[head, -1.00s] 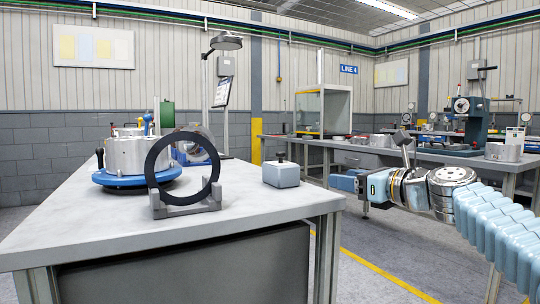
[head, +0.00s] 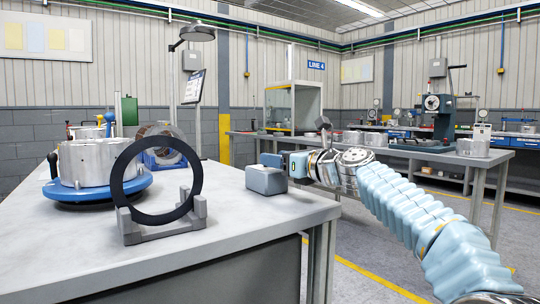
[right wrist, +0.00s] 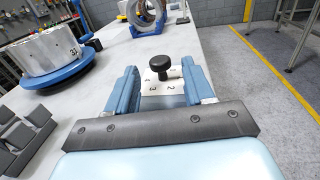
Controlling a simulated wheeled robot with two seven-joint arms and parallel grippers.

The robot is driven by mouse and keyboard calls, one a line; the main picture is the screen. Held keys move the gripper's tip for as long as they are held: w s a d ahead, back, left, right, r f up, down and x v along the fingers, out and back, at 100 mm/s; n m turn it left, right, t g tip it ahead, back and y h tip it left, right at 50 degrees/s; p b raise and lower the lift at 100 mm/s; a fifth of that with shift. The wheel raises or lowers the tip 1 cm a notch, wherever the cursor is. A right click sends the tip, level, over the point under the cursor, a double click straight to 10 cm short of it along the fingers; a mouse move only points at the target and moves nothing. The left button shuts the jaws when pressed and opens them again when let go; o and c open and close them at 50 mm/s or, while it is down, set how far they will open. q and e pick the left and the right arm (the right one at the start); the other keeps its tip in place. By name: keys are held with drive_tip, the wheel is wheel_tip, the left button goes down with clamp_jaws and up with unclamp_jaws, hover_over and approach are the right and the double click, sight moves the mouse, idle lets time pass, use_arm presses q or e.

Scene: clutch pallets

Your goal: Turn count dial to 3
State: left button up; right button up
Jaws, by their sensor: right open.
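The count dial is a small blue-grey box (head: 266,180) on the table near its right edge. In the right wrist view its black knob (right wrist: 161,63) stands on a pale top face (right wrist: 160,82) with printed numbers; a 2 and a 3 can be read. I cannot tell for sure which number the knob points at. My right gripper (head: 272,160) is open beside the box. In the right wrist view its two blue fingers (right wrist: 158,88) lie on either side of the dial's face, with the knob beyond and between them, not gripped. My left gripper is not in view.
A black ring (head: 118,178) stands in a grey holder (head: 160,228) left of the dial. A metal housing on a blue round base (head: 97,187) stands at the far left. The table (head: 232,215) between ring and dial is clear.

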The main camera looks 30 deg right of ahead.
drive_tip(key=shift+x, duration=1.5)
